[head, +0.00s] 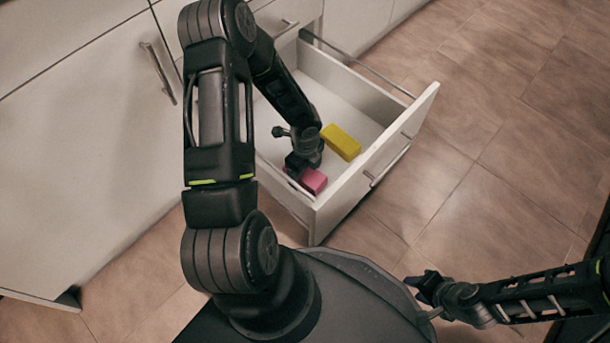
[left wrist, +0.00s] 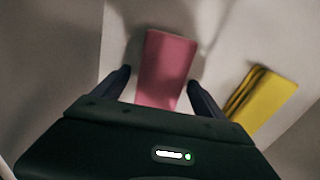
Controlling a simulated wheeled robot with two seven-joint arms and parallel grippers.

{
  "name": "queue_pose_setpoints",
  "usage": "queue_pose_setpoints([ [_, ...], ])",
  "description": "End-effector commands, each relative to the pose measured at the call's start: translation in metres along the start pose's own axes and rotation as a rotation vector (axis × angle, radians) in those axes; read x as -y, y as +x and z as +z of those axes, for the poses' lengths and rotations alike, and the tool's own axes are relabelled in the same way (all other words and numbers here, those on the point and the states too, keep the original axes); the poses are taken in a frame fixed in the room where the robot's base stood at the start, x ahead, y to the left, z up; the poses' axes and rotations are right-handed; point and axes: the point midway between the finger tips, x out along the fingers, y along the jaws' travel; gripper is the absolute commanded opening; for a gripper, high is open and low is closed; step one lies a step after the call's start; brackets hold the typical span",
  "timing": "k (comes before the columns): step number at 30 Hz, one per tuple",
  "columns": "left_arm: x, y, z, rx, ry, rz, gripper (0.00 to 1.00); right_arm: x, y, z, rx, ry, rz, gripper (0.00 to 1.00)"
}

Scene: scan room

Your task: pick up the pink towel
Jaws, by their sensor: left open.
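The pink towel (head: 314,181) is a folded block lying in the front corner of the open drawer in the head view. In the left wrist view the towel (left wrist: 166,66) lies between the two fingers of my left gripper (left wrist: 161,88). The left gripper (head: 301,172) is open and reaches down into the drawer at the towel; its arm hides part of the towel in the head view. I cannot tell whether the fingers touch it. My right gripper (head: 424,287) is at the lower right, outside the drawer, and its jaws are too small to read.
A yellow folded towel (head: 341,142) lies in the drawer near the pink one; it also shows in the left wrist view (left wrist: 258,97). The white drawer (head: 375,150) is pulled out, its walls close around my left gripper. Cabinet fronts (head: 85,130) stand left. Tiled floor (head: 480,150) is clear at right.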

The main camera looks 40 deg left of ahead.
Motion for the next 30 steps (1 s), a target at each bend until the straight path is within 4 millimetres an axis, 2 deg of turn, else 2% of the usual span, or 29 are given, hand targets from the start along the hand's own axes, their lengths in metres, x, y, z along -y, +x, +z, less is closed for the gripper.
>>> queue_pose_setpoints([
  [13,0.0000,-0.0004,0.0000,0.000,0.000,0.000,0.80,0.0001,-0.0004,-0.0002,-0.001,0.000,0.000,0.36],
  [30,0.0001,-0.0004,-0.0001,0.000,0.000,0.000,0.34,0.0001,-0.0004,-0.0002,0.000,0.000,0.000,0.36],
])
